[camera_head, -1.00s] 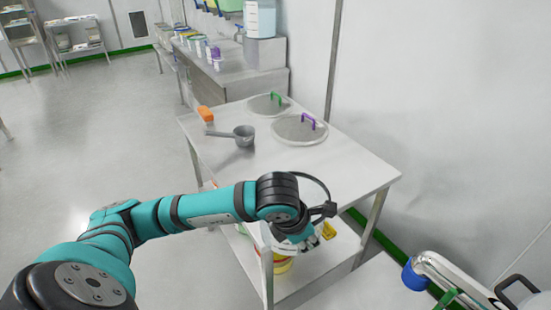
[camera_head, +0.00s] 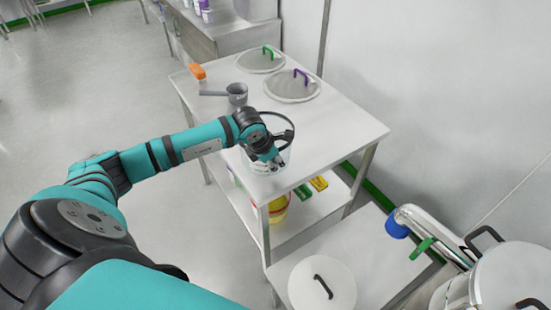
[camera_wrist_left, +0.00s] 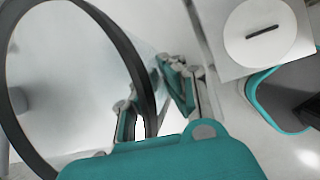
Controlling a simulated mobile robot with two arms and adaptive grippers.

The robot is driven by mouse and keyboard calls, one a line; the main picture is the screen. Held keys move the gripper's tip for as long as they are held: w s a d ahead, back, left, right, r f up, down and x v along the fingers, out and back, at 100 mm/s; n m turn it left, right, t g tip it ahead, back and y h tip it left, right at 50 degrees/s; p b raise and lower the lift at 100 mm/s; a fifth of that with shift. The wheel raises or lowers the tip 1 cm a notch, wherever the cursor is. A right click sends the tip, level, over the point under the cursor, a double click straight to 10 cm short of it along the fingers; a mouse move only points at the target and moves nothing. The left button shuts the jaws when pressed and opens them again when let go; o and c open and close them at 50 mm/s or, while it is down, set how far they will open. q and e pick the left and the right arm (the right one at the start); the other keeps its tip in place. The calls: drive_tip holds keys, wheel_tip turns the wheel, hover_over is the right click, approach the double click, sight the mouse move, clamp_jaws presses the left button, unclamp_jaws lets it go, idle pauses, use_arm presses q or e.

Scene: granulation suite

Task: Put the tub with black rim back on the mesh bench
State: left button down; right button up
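The clear tub with black rim (camera_head: 284,160) is at the near left corner of the bench top in the head view. Its rim also fills the left of the left wrist view (camera_wrist_left: 120,42). My left gripper (camera_head: 270,160) is at its near side. In the wrist view the gripper's fingers (camera_wrist_left: 158,98) lie on both sides of the rim and wall, shut on it. The tub looks about upright; I cannot tell whether its base touches the bench. The steel bench (camera_head: 335,128) carries round mesh discs with a green handle (camera_head: 262,60) and a purple handle (camera_head: 293,86). My right gripper is out of view.
A grey scoop (camera_head: 236,94) and an orange item (camera_head: 197,72) stand at the bench's left. A yellow tub (camera_head: 278,210) is on the lower shelf. A white lid (camera_head: 322,285) and a large steel vessel (camera_head: 510,275) are nearer. The bench's right front is clear.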

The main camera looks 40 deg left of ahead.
use_arm(q)
drive_tip(key=shift+f, duration=0.25)
drive_tip(key=c, duration=2)
unclamp_jaws()
drive_tip(key=shift+f, duration=0.15)
drive_tip(key=o, duration=0.5)
